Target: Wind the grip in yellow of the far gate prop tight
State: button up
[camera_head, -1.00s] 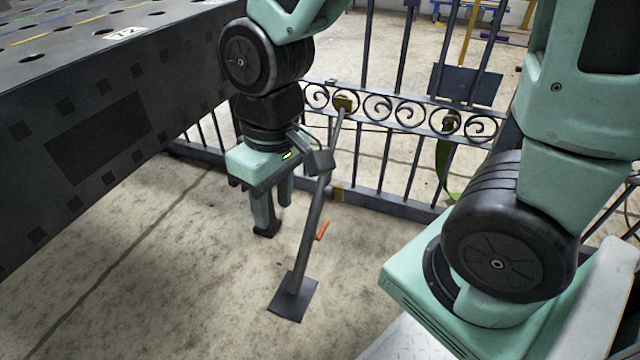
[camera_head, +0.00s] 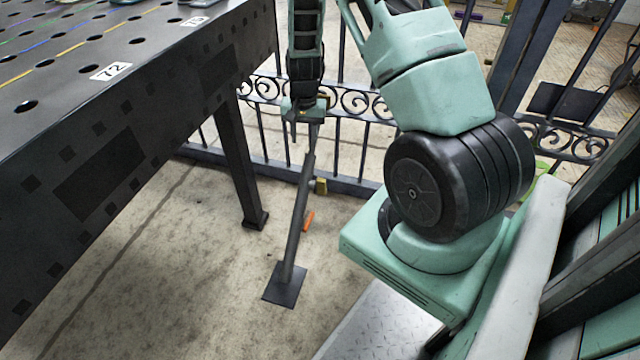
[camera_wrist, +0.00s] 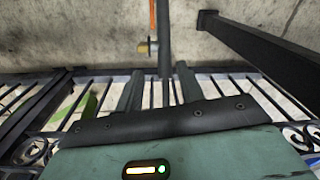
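The gate prop (camera_head: 299,215) is a dark grey pole that leans up from a square foot plate (camera_head: 285,284) on the floor towards the gate. A short orange handle (camera_head: 308,221) is beside its lower part, and it also shows in the wrist view (camera_wrist: 152,14). A small yellow piece (camera_head: 320,186) shows near the gate's bottom rail; in the wrist view it is just left of the pole (camera_wrist: 148,47). My gripper (camera_wrist: 160,78) is open, its two fingers apart with the pole seen between them. In the head view my gripper covers the prop's upper end.
The barred gate (camera_head: 345,103) with scrollwork runs behind the prop. A dark perforated table (camera_head: 150,110) fills the left, with a leg (camera_head: 236,165) near the prop. The concrete floor (camera_head: 190,270) around the foot plate is clear.

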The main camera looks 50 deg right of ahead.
aim_at(322, 186)
jog(key=s+d+f+m, duration=0.2)
jog(key=d+f+m, duration=0.1)
jog(key=d+f, duration=0.4)
jog(key=shift+g, duration=0.3)
jog(key=f+b, duration=0.1)
jog(key=f, duration=0.5)
jog(key=f+b, duration=0.2)
jog(key=f, duration=0.3)
jog(key=a+f+b, duration=0.1)
jog(key=f+b, duration=0.1)
jog(key=f, duration=0.4)
jog(key=shift+w+a+f, duration=0.1)
jog(key=shift+w+f, duration=0.05)
jog(key=shift+f, duration=0.2)
jog(key=shift+c, duration=0.4)
jog(key=c, duration=0.6)
